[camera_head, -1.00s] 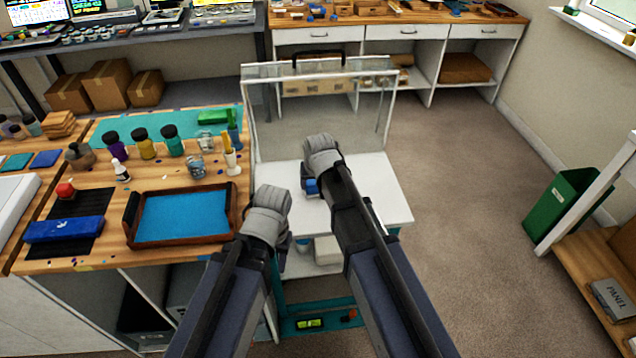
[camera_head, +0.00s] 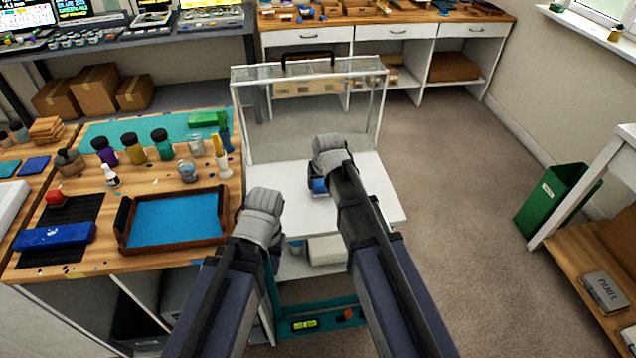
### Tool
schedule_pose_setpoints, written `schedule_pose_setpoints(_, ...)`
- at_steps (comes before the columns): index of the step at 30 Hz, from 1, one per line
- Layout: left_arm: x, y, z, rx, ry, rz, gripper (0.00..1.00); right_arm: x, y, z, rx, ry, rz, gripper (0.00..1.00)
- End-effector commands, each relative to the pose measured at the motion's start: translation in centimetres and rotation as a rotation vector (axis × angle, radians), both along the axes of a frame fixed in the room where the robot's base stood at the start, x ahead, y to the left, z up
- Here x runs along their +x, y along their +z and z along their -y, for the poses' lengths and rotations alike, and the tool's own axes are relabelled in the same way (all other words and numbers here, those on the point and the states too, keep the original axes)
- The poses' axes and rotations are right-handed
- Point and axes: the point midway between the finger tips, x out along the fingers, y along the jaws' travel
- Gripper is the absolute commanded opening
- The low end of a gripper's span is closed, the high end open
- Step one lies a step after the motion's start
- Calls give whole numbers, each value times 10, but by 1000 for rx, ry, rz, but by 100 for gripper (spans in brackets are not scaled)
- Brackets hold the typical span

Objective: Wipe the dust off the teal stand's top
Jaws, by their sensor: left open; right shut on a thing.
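The teal stand has a white top (camera_head: 378,195) and a teal base frame (camera_head: 335,314). My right gripper (camera_head: 328,160) is over the white top, shut on a small blue thing (camera_head: 318,186), mostly hidden by the gripper. The blue thing appears to be at the top's surface, though contact is hard to tell. My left gripper (camera_head: 262,208) is open near the stand's left edge, beside the wooden bench; its fingertips are hard to make out. Dust on the top is too fine to see from here.
A clear panel cover (camera_head: 300,130) with a dark handle stands at the back of the stand. On the bench at left are a blue-filled wooden tray (camera_head: 178,220), several dark-capped bottles and a blue tool (camera_head: 54,236). A green bin (camera_head: 553,200) is at right; the floor between is clear.

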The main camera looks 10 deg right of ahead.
Motion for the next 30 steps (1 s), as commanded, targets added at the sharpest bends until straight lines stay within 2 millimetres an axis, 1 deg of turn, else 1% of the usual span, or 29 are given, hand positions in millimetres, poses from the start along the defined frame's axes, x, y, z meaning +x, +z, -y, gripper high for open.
schedule_pose_setpoints(12, 0, 2, 0, 0, 0, 0, 44, 1, 2, 32, 1, -2, 1, 17)
schedule_pose_setpoints(15, 0, 2, 0, 0, 0, 0, 44, 1, 2, 36, 2, -1, 1, 17)
schedule_pose_setpoints(23, 0, 2, 0, 0, 0, 0, 44, 2, 2, 39, 2, -1, 1, 17)
schedule_pose_setpoints(30, 0, 0, 0, 0, 0, 0, 44, 2, 0, 56, 3, -2, 1, 17)
